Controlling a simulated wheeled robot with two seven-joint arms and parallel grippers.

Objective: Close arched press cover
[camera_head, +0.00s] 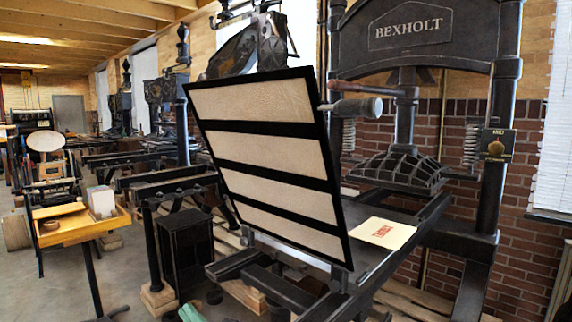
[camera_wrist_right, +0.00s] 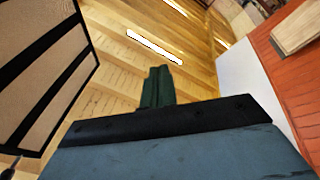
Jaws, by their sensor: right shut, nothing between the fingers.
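The arched press (camera_head: 412,30) bears the name BEXHOLT on its dark top beam. Its cover (camera_head: 262,150), a dark frame with several pale panels, stands raised and leans back to the left above the press bed (camera_head: 372,262). A printed sheet (camera_head: 382,233) lies on the bed beside it. The cover also shows at the left of the right wrist view (camera_wrist_right: 62,88). My right gripper (camera_wrist_right: 158,88) has its dark green fingers shut and empty, apart from the cover.
The domed platen (camera_head: 405,170) hangs over the bed to the right of the cover. A wooden-gripped bar (camera_head: 358,108) sticks out near the cover's upper right edge. A wooden side table (camera_head: 80,228) and other presses stand at left, with open floor between.

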